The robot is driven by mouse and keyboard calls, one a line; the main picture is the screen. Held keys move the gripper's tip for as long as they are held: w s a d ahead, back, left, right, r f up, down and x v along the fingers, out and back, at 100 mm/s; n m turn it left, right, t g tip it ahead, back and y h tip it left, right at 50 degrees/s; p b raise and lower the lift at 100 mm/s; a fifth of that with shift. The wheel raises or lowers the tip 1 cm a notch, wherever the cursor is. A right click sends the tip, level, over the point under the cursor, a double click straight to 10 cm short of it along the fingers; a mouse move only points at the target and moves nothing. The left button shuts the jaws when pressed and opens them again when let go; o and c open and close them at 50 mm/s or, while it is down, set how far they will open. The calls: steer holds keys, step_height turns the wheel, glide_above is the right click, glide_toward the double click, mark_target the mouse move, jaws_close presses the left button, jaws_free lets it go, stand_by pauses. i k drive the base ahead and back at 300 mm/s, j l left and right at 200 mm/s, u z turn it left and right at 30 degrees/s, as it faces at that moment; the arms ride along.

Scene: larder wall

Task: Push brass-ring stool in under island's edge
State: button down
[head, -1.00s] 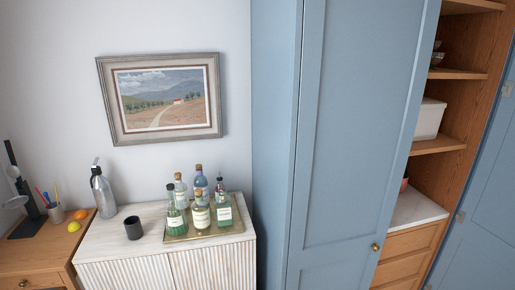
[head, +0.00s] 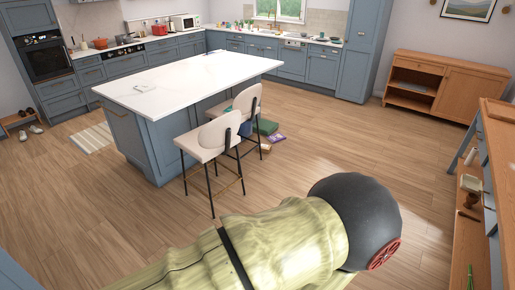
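Two stools with cream seats and backs and thin black legs stand at the near right side of the island in the head view. The nearer stool (head: 219,136) is out from the island, with a brass-coloured bar low between its legs. The farther stool (head: 247,101) stands just behind it; its lower part is partly hidden. My gripper is not in view; only part of my arm shows at the bottom.
A green box (head: 265,127) and a purple book (head: 277,138) lie on the floor right of the stools. The wooden floor in front is clear. A wooden sideboard (head: 428,67) stands at the back right, a wooden shelf unit (head: 453,215) at the right edge.

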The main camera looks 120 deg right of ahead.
mark_target(215, 137)
steer(key=z, duration=3.6)
steer(key=i+j+z, duration=0.45)
steer(key=i+j, duration=0.35)
steer(key=i, duration=0.7)
steer(key=i+j+z, duration=0.45)
steer(key=i+j, duration=0.85)
steer(key=i+l, duration=0.05)
steer(key=i, duration=0.05)
